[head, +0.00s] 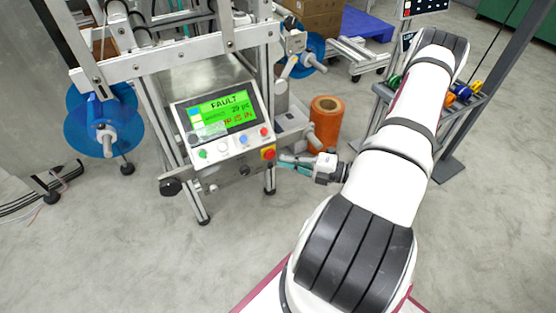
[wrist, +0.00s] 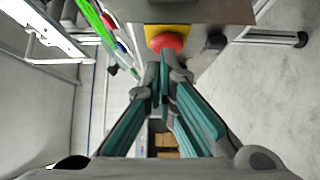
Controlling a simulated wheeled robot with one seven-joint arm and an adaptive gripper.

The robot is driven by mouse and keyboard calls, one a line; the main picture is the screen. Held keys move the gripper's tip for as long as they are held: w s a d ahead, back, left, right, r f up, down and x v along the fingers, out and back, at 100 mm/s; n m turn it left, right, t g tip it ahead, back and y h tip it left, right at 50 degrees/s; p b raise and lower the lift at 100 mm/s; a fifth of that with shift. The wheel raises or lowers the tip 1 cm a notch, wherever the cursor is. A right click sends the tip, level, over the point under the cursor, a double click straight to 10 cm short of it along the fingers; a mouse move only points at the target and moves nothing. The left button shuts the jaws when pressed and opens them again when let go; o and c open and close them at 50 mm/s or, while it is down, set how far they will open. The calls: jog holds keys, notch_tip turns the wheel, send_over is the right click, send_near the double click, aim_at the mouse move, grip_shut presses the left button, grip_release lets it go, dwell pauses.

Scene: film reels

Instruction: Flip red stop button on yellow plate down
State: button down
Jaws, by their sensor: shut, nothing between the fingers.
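The red stop button (head: 269,154) sits on a small yellow plate (head: 264,150) at the right end of the control panel's front. In the wrist view the round red button (wrist: 167,43) stands on the yellow plate (wrist: 152,31) at the top middle. My gripper (head: 281,160) is just right of the button in the head view. In the wrist view my gripper (wrist: 164,62) is shut and empty, with its teal-lined fingers meeting just below the button. I cannot tell whether the fingertips touch the button.
The control panel (head: 213,145) has a green screen (head: 222,113) reading FAULT and several small buttons. A metal frame with blue reels (head: 100,125) stands around it. An orange roll (head: 325,122) stands on the floor behind my gripper. The floor in front is clear.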

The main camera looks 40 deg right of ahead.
jog(key=v, duration=0.9)
jog(key=shift+a, duration=0.2)
jog(key=shift+s+f, duration=0.1)
jog(key=shift+s, duration=0.05)
